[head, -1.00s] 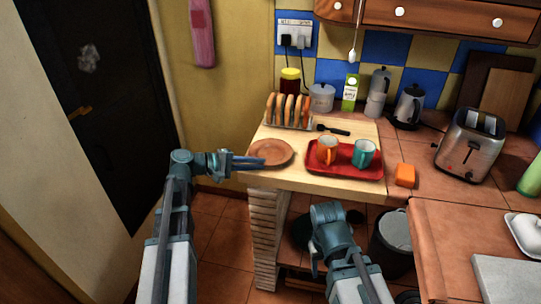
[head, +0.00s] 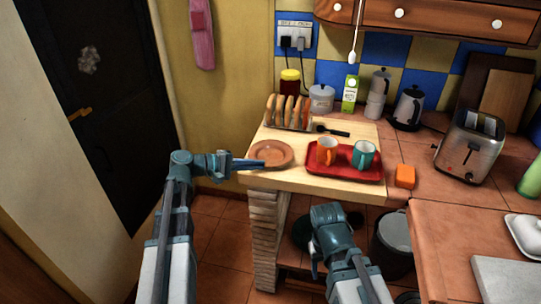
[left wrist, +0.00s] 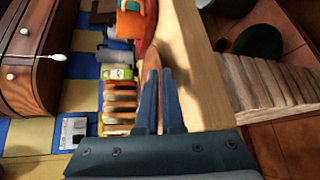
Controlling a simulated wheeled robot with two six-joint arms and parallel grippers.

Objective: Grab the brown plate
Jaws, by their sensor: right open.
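The brown plate (head: 272,152) is a round, shallow dish on the pale wooden counter end, left of the red tray. My left gripper (head: 250,164) reaches in from the left, with its fingers at the plate's near-left rim. In the left wrist view the fingers (left wrist: 161,95) are close together, with the plate (left wrist: 152,62) seen edge-on between and past their tips. The gripper looks shut on the rim, though the fingers hide part of the contact. My right gripper (head: 316,262) is low in front of the counter, open and away from the plate.
The red tray (head: 345,176) holds an orange mug (head: 327,150) and a teal mug (head: 363,155). A toast rack (head: 289,112) stands behind the plate, with a black-handled utensil (head: 333,131) beside it. An orange block (head: 405,176) is right of the tray.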

